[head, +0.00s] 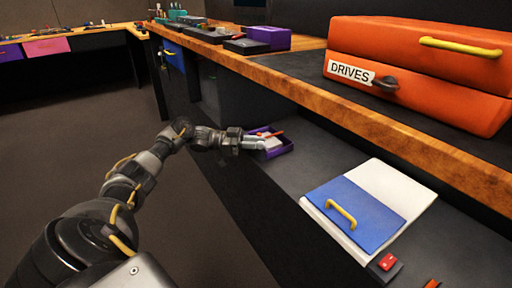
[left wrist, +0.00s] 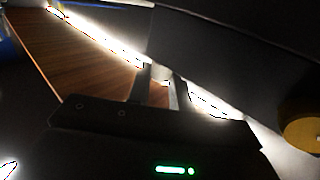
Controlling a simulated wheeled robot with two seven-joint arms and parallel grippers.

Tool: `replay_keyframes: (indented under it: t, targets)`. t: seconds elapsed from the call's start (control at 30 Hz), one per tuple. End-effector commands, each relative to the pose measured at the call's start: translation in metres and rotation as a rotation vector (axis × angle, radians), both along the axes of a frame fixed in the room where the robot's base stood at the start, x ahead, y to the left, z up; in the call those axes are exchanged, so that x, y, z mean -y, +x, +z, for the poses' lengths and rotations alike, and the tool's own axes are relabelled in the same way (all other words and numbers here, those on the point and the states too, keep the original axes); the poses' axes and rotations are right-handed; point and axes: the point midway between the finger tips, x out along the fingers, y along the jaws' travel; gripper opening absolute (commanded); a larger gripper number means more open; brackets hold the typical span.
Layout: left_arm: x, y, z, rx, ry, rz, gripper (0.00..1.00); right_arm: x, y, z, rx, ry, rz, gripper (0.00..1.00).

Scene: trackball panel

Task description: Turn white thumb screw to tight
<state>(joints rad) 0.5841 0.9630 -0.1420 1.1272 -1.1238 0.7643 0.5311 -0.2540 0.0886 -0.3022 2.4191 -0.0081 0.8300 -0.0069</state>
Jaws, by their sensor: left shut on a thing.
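My left gripper (head: 258,143) reaches from the left to a small purple tray (head: 284,150) on the lower dark shelf. Its fingertips are at the tray, by a pale grey-white piece (head: 271,143). In the left wrist view my left gripper (left wrist: 165,83) has its two dark fingers close together around something small and pale, which is poorly lit. It seems to be the white thumb screw, but its shape and how tight it sits cannot be told. My right gripper is not in view.
A wooden worktop (head: 400,135) overhangs the shelf. An orange case (head: 440,95) labelled DRIVES stands on it. A white-and-blue box (head: 375,205) with a yellow handle lies right of the tray. A round gold knob (left wrist: 304,130) shows in the left wrist view.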

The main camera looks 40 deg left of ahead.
Motion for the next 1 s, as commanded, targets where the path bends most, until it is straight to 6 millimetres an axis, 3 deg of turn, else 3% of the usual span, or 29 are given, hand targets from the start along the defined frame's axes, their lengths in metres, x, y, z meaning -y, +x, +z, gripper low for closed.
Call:
replay_keyframes:
  t: [0.43, 0.47, 0.6, 0.87, 1.0]
  targets:
    - [-0.0031, -0.0012, 0.0003, -0.003, 0.002, 0.002, 0.00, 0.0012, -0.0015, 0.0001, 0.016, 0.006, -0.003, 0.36]
    - [-0.0032, -0.0012, 0.0003, -0.003, 0.002, 0.002, 0.25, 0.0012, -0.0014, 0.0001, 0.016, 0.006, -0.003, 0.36]
    - [-0.0020, -0.0004, 0.0001, -0.003, 0.002, 0.001, 0.43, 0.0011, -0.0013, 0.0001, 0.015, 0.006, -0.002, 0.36]
    - [-0.0007, 0.0005, 0.0000, -0.002, 0.001, -0.002, 0.43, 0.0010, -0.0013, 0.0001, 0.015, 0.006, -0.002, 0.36]
    - [-0.0095, -0.0048, -0.0001, -0.005, 0.003, 0.001, 0.43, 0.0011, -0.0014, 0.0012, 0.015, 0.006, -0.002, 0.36]
